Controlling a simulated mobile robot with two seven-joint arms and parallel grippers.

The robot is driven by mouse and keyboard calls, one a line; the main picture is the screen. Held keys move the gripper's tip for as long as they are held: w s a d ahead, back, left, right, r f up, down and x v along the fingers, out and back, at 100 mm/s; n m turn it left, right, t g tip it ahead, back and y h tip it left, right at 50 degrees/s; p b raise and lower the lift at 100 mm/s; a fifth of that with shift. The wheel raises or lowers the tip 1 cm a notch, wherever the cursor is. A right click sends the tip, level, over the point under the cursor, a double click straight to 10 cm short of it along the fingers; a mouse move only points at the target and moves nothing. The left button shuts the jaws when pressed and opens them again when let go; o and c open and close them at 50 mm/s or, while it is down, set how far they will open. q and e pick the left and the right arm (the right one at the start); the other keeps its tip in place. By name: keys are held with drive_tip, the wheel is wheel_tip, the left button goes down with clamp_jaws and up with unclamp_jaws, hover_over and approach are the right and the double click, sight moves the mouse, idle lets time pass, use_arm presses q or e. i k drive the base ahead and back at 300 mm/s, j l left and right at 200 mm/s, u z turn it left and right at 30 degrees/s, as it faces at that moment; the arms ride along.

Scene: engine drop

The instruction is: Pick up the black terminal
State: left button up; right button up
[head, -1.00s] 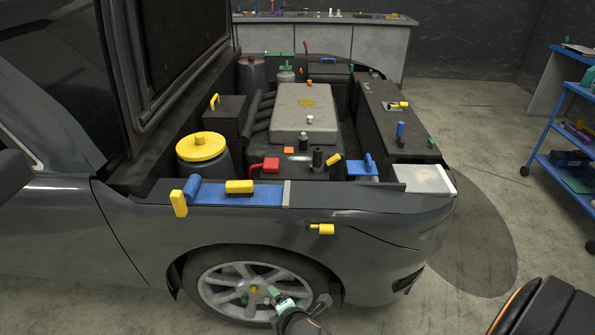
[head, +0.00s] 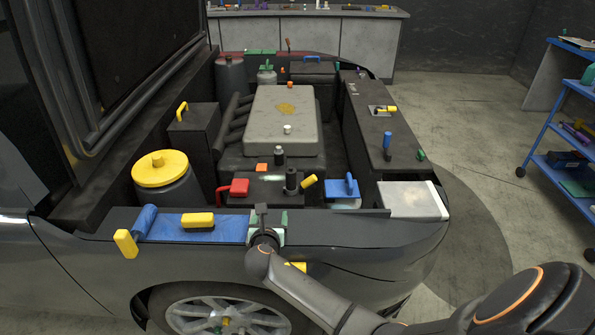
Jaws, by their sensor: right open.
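A black upright cylinder (head: 291,181) stands at the right end of the dark battery (head: 265,190) in the engine bay; it looks like the black terminal. A red terminal piece (head: 235,187) sits at the battery's left end. My right gripper (head: 268,217) is open and empty, with green fingertips apart. It is over the fender edge, in front of the battery and a little left of the black cylinder, apart from it in the picture. The gripper hides part of the fender and blue mat. My left gripper is not in view.
A smaller black cylinder (head: 279,155) stands behind. A yellow-handled piece (head: 308,182) and a blue-handled piece (head: 344,188) are at the right. A yellow brush (head: 198,221) lies on the blue fender mat (head: 170,228). A yellow-capped reservoir (head: 163,168) is at the left.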

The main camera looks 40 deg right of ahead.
sight(291, 188)
drive_tip(key=i+l, duration=0.2)
drive_tip(key=l, duration=0.15)
drive_tip(key=i+l, duration=0.2)
drive_tip(key=l, duration=0.2)
drive_tip(key=i+l, duration=0.25)
drive_tip(key=l, duration=0.1)
